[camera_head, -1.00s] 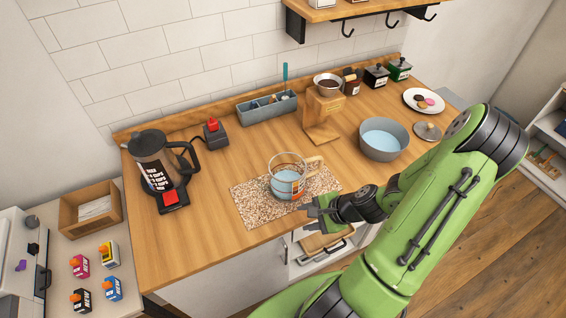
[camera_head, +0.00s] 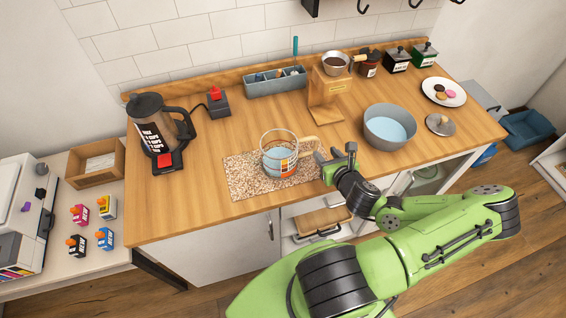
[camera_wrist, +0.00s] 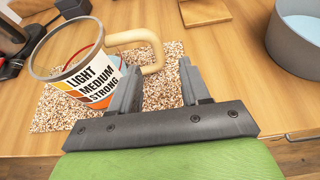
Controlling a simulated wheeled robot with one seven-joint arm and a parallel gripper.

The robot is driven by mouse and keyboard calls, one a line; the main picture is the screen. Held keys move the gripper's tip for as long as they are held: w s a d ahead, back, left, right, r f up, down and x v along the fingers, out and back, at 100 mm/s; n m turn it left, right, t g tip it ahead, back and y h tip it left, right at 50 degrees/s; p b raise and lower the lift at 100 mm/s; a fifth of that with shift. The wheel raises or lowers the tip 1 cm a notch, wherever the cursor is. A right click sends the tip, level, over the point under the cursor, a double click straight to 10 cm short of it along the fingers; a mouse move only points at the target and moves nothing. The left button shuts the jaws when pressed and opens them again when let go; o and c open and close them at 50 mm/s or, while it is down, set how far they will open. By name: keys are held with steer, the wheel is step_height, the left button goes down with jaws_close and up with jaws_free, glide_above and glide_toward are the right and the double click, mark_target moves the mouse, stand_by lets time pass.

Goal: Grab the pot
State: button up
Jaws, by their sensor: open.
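The pot is a clear glass pot (camera_head: 278,158) with a coloured label and a light wooden handle (camera_head: 308,143). It stands upright on a speckled mat (camera_head: 243,182) and seems to hold water. In the wrist view the pot (camera_wrist: 90,75) is at the left, its label reading LIGHT, MEDIUM, STRONG. Its handle (camera_wrist: 150,45) curves toward the space ahead of my fingers. My gripper (camera_head: 338,160) is open and empty, at the mat's right edge, just right of the handle. In the wrist view my gripper (camera_wrist: 157,82) shows both fingers apart, with mat between them.
A grey bowl of water (camera_head: 390,128) stands to the right, with a lid (camera_head: 440,124) beside it. A wooden dripper stand (camera_head: 325,100) is behind the pot. A kettle (camera_head: 152,128) stands at the left. The counter between kettle and mat is clear.

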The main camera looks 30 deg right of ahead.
mark_target(317, 144)
steer(key=shift+w+f+b, duration=0.4)
steer(key=shift+f+b, duration=0.3)
steer(key=shift+b, duration=0.5)
steer(key=w+b, duration=0.1)
steer(key=b, duration=0.1)
steer(key=shift+d+r+b, duration=0.1)
steer(key=shift+d+b, duration=0.05)
steer(key=shift+b, duration=0.2)
steer(key=shift+b+x, duration=1.05)
steer(key=shift+w+r, duration=0.1)
steer(key=shift+w, duration=0.25)
steer(key=shift+w+d, duration=0.1)
steer(key=shift+w, duration=0.2)
steer(key=x, duration=0.4)
steer(key=shift+w+d, duration=0.15)
steer(key=shift+w, duration=0.1)
steer(key=shift+s, duration=0.1)
jaws_close()
